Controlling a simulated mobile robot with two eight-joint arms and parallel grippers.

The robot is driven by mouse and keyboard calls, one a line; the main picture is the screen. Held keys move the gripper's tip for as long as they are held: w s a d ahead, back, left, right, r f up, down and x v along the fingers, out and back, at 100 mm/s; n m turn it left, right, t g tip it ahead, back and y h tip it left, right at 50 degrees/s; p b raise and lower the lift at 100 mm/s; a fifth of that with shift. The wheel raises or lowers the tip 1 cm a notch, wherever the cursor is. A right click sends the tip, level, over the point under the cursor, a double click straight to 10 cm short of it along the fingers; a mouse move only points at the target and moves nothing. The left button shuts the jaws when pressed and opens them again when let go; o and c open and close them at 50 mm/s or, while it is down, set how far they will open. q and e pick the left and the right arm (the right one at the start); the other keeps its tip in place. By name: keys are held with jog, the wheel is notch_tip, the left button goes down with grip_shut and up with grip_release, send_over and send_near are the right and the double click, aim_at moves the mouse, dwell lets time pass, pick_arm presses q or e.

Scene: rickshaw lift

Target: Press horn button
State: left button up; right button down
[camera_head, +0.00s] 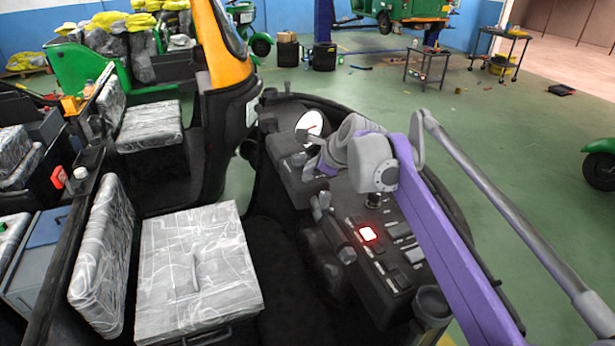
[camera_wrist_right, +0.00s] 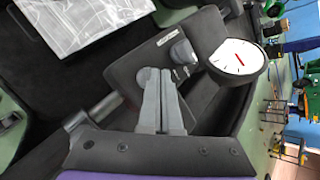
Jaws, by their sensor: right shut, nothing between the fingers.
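The dark dashboard (camera_head: 385,275) of the rickshaw carries a lit red-white square button (camera_head: 367,233) and several dark switches; I cannot tell which is the horn button. My right gripper (camera_head: 312,163) is beyond the lit button, over the far part of the dashboard near the round white gauge (camera_head: 312,123). In the right wrist view, the right gripper (camera_wrist_right: 155,75) is shut and empty, its fingertips over a dark panel (camera_wrist_right: 135,75) beside a grey knob (camera_wrist_right: 183,52). I cannot tell whether the tips touch the panel. They hide what lies beneath. My left gripper is not in view.
Plastic-wrapped seats (camera_head: 195,265) lie left of the dashboard. A yellow and black pillar (camera_head: 226,60) rises behind them. A grey bar (camera_head: 510,210) slants across the right side. Open green floor (camera_head: 480,125) lies beyond, with a trolley (camera_head: 428,55).

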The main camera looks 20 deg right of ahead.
aim_at(311, 178)
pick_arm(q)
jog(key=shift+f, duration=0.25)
pick_arm(e)
jog(key=shift+f, duration=0.5)
dwell(0.3)
jog(key=shift+r, duration=0.1)
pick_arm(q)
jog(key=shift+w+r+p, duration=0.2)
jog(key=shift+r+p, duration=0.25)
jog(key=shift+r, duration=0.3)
pick_arm(e)
jog(key=shift+w+r, duration=0.1)
jog(key=shift+r, duration=0.7)
jog(key=shift+r, duration=0.5)
jog(key=shift+r+p, duration=1.45)
jog(key=shift+r, duration=0.65)
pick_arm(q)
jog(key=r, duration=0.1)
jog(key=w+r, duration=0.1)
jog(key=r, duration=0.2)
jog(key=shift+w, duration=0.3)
pick_arm(e)
jog(key=shift+f, duration=0.1)
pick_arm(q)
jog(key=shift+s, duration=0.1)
